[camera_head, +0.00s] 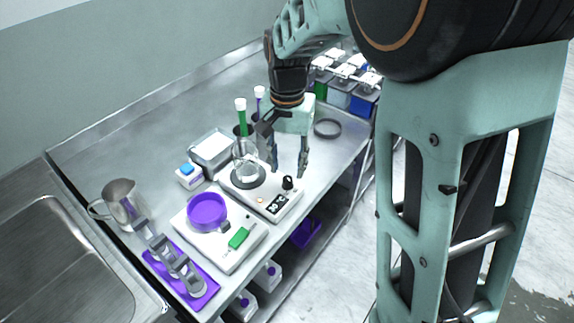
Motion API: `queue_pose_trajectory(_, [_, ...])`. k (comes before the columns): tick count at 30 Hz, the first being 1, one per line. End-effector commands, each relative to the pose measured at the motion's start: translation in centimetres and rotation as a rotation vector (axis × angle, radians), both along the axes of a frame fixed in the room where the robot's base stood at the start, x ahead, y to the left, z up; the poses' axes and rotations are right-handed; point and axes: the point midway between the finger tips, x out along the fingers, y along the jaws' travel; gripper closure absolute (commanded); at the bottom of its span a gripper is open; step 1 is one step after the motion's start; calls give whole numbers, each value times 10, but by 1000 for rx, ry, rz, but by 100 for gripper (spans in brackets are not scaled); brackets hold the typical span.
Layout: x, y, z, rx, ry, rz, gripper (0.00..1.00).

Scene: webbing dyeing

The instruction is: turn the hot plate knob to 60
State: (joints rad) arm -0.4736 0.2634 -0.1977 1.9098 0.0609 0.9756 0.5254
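The hot plate (262,201) is a white unit on the metal bench, with a dark round plate. A clear glass beaker (245,163) stands on that plate. The black knob (288,183) is at the hot plate's right corner, beside a small dark display (277,204). I cannot read the knob's setting or the display clearly. My gripper (288,172) points down over the right side of the hot plate, just behind and above the knob. Its two fingers are apart with nothing visible between them. I cannot tell whether a finger touches the knob.
A white unit (206,244) with a purple dish (207,212) is left of the hot plate. A steel pitcher (121,203), a purple tray (207,292) and a sink (60,262) are farther left. A dark ring (327,127) lies right of my gripper. Coloured containers (364,101) stand at the back.

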Motion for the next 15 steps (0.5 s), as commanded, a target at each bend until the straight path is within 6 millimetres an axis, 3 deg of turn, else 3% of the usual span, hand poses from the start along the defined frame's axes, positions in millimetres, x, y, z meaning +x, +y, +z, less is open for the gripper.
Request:
queue_pose_trajectory(6, [0,0,-33,0,1,-2,64])
queue_pose_trajectory(15, [0,0,-43,2,-2,-1,64])
